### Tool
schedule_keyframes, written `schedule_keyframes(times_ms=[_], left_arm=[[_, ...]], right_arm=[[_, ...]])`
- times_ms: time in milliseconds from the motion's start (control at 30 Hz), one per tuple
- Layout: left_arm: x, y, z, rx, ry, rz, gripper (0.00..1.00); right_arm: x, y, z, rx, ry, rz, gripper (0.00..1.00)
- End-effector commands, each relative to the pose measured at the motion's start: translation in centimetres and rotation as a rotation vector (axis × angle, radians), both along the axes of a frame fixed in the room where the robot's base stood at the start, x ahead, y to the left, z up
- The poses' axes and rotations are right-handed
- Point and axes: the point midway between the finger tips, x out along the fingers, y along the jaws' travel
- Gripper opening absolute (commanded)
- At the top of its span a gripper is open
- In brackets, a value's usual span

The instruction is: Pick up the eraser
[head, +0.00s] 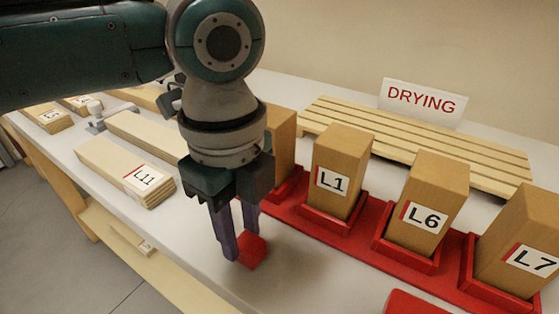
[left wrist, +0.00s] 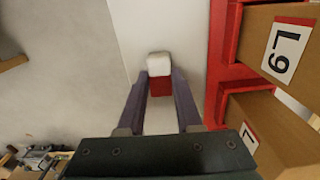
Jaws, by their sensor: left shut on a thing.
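The eraser (head: 252,249) is a small block that shows red in the head view, low by the front part of the white bench top. In the left wrist view the eraser (left wrist: 160,88) shows a red part and a white end. My left gripper (head: 241,238) points down with its two purple fingers on either side of the eraser, shut on it. The fingers (left wrist: 160,93) hide part of its sides. Whether it touches the bench top I cannot tell. My right gripper is in neither view.
A red rack (head: 343,247) with upright wooden blocks labelled L1 (head: 341,165), L6 (head: 428,208) and L7 (head: 530,240) stands close to the right. A slatted rack (head: 420,142) with a DRYING sign (head: 421,100) lies behind. Board stacks, one labelled L11 (head: 130,172), lie left.

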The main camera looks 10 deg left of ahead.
Motion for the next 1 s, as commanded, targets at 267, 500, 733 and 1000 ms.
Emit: schedule_keyframes(times_ms=[267, 500, 733, 1000], left_arm=[[0.1, 0.0, 1.2, -0.001, -0.003, -0.001, 0.0], [0.1, 0.0, 6.2, -0.002, -0.006, -0.002, 0.0], [0.2, -0.1, 13.3, -0.003, -0.006, -0.001, 0.0], [0.1, 0.0, 18.7, -0.001, -0.002, 0.0, 0.0]], right_arm=[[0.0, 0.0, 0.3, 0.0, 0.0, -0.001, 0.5], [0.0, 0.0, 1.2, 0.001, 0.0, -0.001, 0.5], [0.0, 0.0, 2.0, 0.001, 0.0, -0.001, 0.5], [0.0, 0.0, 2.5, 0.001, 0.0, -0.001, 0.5]])
